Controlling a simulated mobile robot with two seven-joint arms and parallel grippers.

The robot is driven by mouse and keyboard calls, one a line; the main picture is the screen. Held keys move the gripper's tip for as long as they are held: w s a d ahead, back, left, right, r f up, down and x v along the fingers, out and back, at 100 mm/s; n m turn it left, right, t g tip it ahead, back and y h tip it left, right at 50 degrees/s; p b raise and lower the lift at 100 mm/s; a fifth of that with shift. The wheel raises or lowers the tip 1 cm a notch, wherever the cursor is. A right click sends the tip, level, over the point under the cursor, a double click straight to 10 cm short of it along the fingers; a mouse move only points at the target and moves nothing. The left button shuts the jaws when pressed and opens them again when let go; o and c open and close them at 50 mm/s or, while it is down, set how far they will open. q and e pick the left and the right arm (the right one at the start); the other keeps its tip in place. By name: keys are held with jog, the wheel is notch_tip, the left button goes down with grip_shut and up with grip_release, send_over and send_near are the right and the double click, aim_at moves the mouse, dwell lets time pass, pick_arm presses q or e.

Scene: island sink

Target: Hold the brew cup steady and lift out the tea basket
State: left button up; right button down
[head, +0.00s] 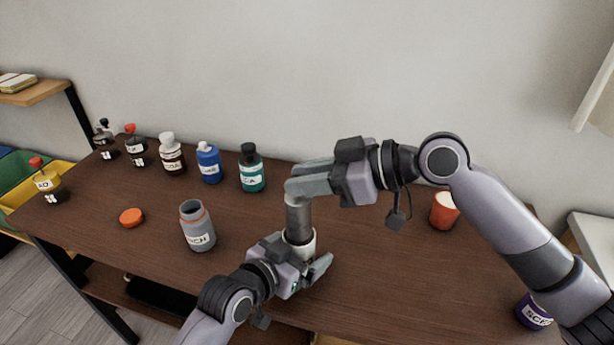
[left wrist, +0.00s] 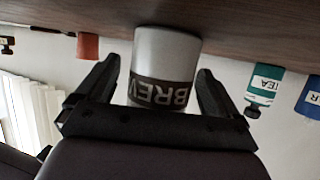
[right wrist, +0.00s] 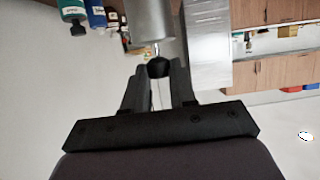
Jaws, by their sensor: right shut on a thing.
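The brew cup (head: 307,250) is a pale cup standing on the table at front centre; in the left wrist view (left wrist: 165,55) its dark "BREW" band shows. My left gripper (head: 300,262) has its fingers on either side of the cup; a gap shows beside one finger, so it looks open around it. The tea basket (head: 298,217) is a grey cylinder standing upright, mostly above the cup's rim; its lower end is hidden at the rim.
A grey open jar (head: 198,230) and an orange lid (head: 131,217) are left of the cup. Several bottles, including a teal one (head: 251,170), line the back. A red cup (head: 444,212) and purple jar (head: 533,312) stand right.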

pick_arm(q)
jog(key=shift+s, duration=0.1)
jog(key=v, duration=1.2)
jog(key=shift+a, duration=0.1)
